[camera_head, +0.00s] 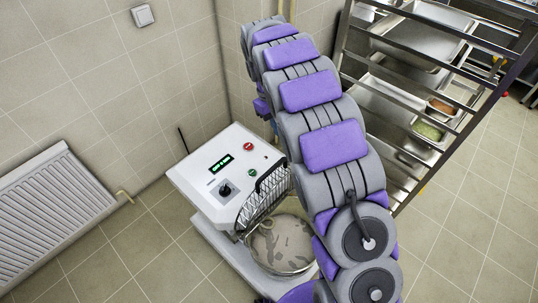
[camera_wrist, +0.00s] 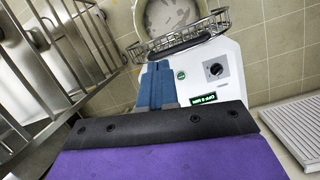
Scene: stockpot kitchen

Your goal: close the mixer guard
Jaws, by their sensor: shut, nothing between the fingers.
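The mixer (camera_head: 228,172) is a white machine with a lit green display, a black knob, and a red and a green button. Its wire guard (camera_head: 262,197) stands steeply raised at the housing's edge, partly behind my arm. The round bowl (camera_head: 282,245) below is uncovered, with greyish contents. In the wrist view, which looks turned over, the guard (camera_wrist: 180,40) crosses in front of the bowl (camera_wrist: 147,18). My gripper (camera_wrist: 157,66) has its blue fingers together, empty, pointing towards the guard and the mixer's panel (camera_wrist: 212,72). Contact with the guard cannot be told. My arm hides the gripper in the head view.
A metal rack (camera_head: 400,95) with trays stands on the right, close to my arm. A white radiator (camera_head: 52,215) is on the left wall. Tiled walls stand behind the mixer. The tiled floor (camera_head: 470,245) is clear at the lower right.

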